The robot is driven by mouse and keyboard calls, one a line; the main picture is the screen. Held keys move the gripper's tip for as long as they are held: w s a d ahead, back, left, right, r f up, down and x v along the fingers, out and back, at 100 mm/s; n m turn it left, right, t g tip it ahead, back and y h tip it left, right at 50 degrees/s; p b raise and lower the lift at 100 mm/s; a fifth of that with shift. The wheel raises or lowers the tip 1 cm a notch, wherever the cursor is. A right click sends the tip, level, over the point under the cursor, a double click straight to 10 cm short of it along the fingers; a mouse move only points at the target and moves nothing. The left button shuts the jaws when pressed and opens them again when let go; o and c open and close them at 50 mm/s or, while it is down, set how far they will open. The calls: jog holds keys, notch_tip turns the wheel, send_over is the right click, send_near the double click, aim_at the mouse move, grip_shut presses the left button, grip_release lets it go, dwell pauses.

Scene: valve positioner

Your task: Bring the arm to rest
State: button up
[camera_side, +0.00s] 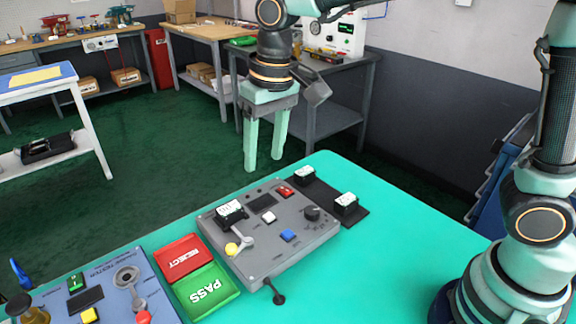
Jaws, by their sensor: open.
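My gripper (264,164) hangs in the air at the upper middle of the side view, its two pale green fingers pointing down. The fingers are apart with nothing between them. They show above and behind the far edge of the green table (372,268). The grey positioner panel (280,253) on the table is below the gripper in the picture. It carries a small white-faced unit (231,211), a yellow-ended lever (236,247), a black knob (312,213) and coloured buttons. My gripper touches nothing.
Two white-faced black units (346,203) (304,175) stand on a black mat right of the panel. A red REJECT tray (183,258) and green PASS tray (206,290) lie left. A blue tester (112,290) is at lower left.

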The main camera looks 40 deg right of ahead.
jog(key=s+d+t, duration=0.2)
jog(key=s+d, duration=0.3)
jog(key=d, duration=0.3)
jog(key=s+d+r+t, duration=0.1)
jog(key=s+d+t, duration=0.1)
jog(key=s+d, duration=0.3)
jog(key=d, duration=0.3)
jog(key=shift+d+m+h, duration=0.3)
jog(key=shift+d, duration=0.05)
